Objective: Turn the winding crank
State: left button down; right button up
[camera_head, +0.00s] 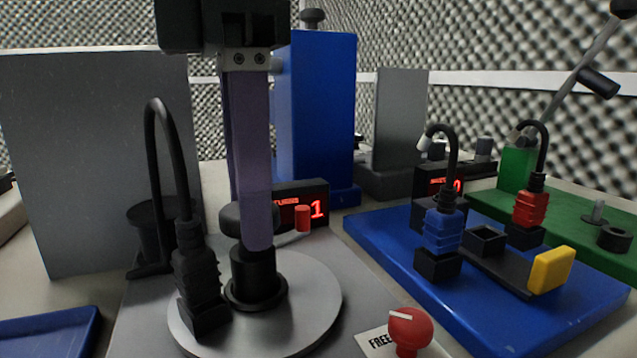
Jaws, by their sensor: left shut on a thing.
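The winding device stands on a round grey disc (310,310) with a black upright hub (254,278). Above the hub is a dark rounded crank part (233,218), and a short red cylinder (302,218) shows to the right of the fingers. My left gripper (257,240) comes down from the top with long purple-grey fingers. It is shut on the dark crank part just above the hub; the fingers hide most of the grip. A display (316,195) behind it shows a red 1. My right gripper is not in view.
A black cable with a plug (197,275) stands at the disc's left edge. A red knob (410,328) is at the front. A blue board (560,325) with blue and red plugs lies right, with a green board (590,225) behind. A tall blue block (318,110) stands at the back.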

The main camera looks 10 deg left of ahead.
pick_arm(q)
jog(key=shift+m, duration=2.4)
jog(key=shift+m+b, duration=0.4)
jog(key=shift+m, duration=14.6)
jog(key=shift+m, duration=0.5)
